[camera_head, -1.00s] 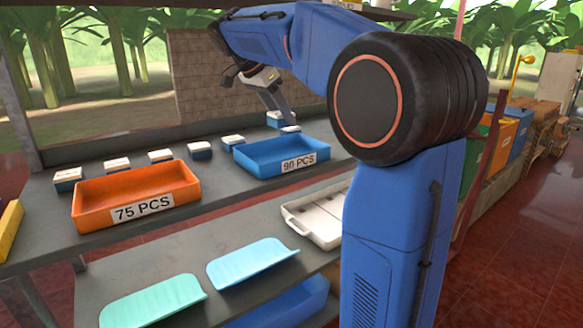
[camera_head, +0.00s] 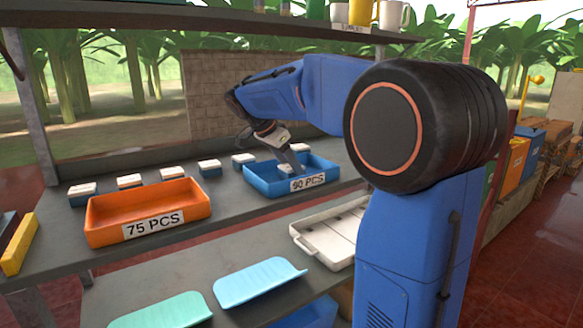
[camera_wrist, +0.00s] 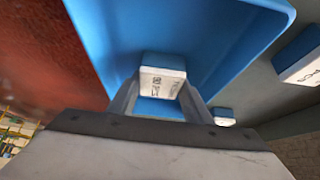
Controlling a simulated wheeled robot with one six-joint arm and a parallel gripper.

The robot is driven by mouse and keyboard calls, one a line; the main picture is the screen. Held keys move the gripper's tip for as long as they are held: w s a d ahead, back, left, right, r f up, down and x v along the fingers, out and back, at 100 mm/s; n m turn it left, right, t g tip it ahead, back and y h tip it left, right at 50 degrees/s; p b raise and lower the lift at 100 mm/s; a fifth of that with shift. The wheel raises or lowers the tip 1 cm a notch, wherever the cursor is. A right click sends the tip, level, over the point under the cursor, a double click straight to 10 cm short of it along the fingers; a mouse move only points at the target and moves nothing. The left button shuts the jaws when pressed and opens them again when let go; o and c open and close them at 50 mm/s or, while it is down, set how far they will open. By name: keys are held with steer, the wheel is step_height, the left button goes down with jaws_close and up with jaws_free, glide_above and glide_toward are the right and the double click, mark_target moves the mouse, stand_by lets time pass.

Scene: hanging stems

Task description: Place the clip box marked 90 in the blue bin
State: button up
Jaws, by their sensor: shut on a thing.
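The blue bin (camera_head: 258,187), labelled 90 PCS, stands on the upper shelf board at centre. My gripper (camera_head: 288,167) reaches down into the bin's opening from above. It is shut on a small clip box (camera_head: 286,171) with a white top and blue base. In the wrist view the held clip box (camera_wrist: 163,82) sits between the fingertips, with the blue bin (camera_wrist: 215,22) around and beyond it. Its label shows printing, but I cannot read the number surely. Whether the box touches the bin floor is hard to tell.
An orange bin (camera_head: 185,205) marked 75 PCS stands to the left. Several similar clip boxes (camera_head: 130,181) line the board behind the bins. A white tray (camera_head: 310,243) and a light blue tray (camera_head: 258,282) lie on the lower level. A yellow block (camera_head: 19,245) lies far left.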

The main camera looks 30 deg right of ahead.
steer(key=shift+f, duration=0.1)
steer(key=o, duration=1.1)
steer(key=shift+c, duration=0.2)
steer(key=v, duration=1.2)
